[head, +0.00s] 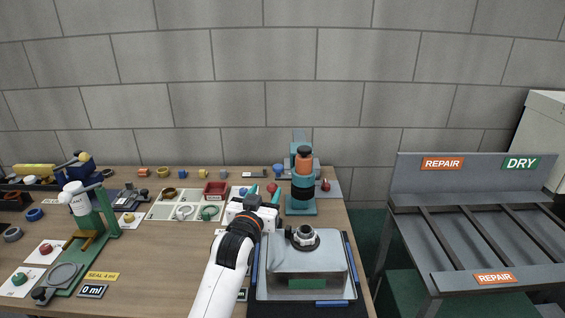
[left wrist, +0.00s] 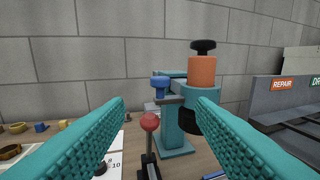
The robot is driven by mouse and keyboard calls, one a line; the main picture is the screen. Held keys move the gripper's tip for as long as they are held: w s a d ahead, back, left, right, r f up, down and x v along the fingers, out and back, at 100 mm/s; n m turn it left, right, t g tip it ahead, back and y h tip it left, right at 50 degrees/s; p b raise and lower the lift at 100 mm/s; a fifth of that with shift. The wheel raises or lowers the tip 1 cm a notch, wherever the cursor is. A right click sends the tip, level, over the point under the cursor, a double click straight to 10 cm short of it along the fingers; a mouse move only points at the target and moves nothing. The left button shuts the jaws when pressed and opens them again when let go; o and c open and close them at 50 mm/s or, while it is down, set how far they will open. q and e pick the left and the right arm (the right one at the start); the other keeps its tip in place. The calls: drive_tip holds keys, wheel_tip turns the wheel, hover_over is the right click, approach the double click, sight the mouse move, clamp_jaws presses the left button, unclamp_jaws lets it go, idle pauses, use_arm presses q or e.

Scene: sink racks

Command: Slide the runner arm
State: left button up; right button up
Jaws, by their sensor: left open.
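A teal bench device (head: 301,207) with an orange cylinder (head: 304,163) and a black top knob stands at the table's back right. It also shows in the left wrist view (left wrist: 174,140), with a blue knob (left wrist: 160,82) on its left side. A red ball knob (left wrist: 149,121) on an upright dark lever stands in front of it. I cannot tell for sure which part is the runner arm. My left gripper (head: 264,191) is open, with teal fingers, and nothing is held. In the left wrist view the red knob shows between the fingers, apart from both. My right gripper is out of view.
A grey metal case (head: 308,262) with a round black fitting (head: 303,238) sits at the front right of the table. A green stand (head: 98,220) is further left. A grey rack (head: 465,180) stands right of the table.

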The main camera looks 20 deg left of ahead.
sight(276, 170)
use_arm(q)
drive_tip(key=w, duration=0.6)
drive_tip(key=shift+r+p, duration=0.4)
drive_tip(key=w, duration=0.3)
drive_tip(key=shift+w+a, duration=0.1)
drive_tip(key=shift+w, duration=0.75)
clamp_jaws()
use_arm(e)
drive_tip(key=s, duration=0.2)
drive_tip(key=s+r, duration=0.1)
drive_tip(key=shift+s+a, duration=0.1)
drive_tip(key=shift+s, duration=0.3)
